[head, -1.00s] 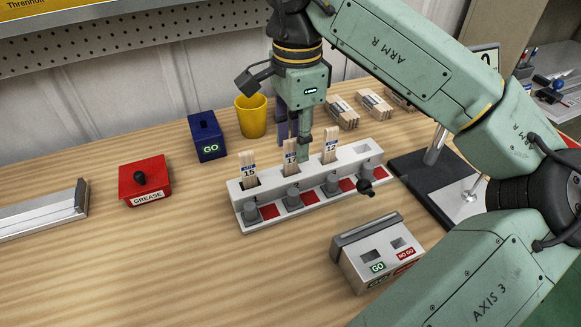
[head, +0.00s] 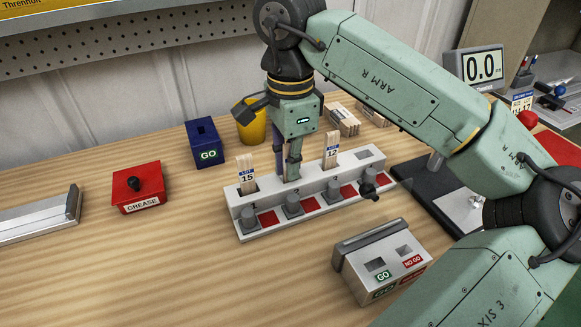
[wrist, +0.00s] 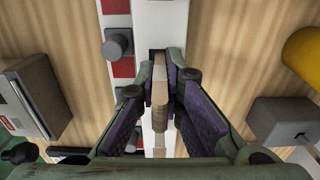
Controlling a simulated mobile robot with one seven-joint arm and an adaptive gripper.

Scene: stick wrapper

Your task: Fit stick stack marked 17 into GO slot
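A white rack (head: 320,200) holds upright wooden stick stacks. The left one (head: 247,168) reads 15, and another (head: 331,147) reads 12. Between them stands a stack (head: 290,172) whose label my gripper hides, so I cannot read its number. My gripper (head: 288,165) points down with its fingers on either side of this stack. In the wrist view the purple pads lie close along the stack (wrist: 160,95); I cannot tell whether they press on it. A blue box (head: 206,142) marked GO has a slot on top. A grey box (head: 380,262) has slots marked GO and NO GO.
A red GREASE box (head: 139,187) stands left and a yellow cup (head: 250,122) behind the rack. More stick bundles (head: 342,119) lie at the back. A display reading 0.0 (head: 482,66) and a card ending in 17 (head: 522,103) stand right.

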